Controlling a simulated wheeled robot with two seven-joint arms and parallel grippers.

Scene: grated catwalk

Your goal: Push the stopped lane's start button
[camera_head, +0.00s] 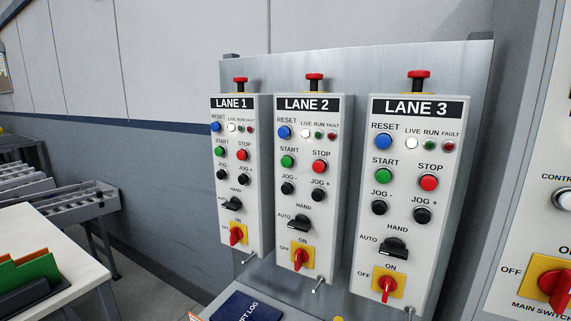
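Three grey control boxes hang side by side on a metal backboard: the LANE 1 box (228,190), the LANE 2 box (330,220) and the LANE 3 box (420,255). Each has a green START button: lane 1 (219,151), lane 2 (287,161) and lane 3 (384,175). A red STOP button sits right of each one. The white LIVE lamps look lit on all three. The small RUN lamps, lane 1 (241,128), lane 2 (318,135) and lane 3 (430,144), look dark green; I cannot tell which is lit. Neither gripper is in view.
Red mushroom buttons, including one above lane 3 (418,80), top the boxes. Red rotary switches sit low on them. A main switch panel (530,230) stands at right. A dark blue log book (248,308) lies below. A pale table (50,250) and conveyor (75,203) are at left.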

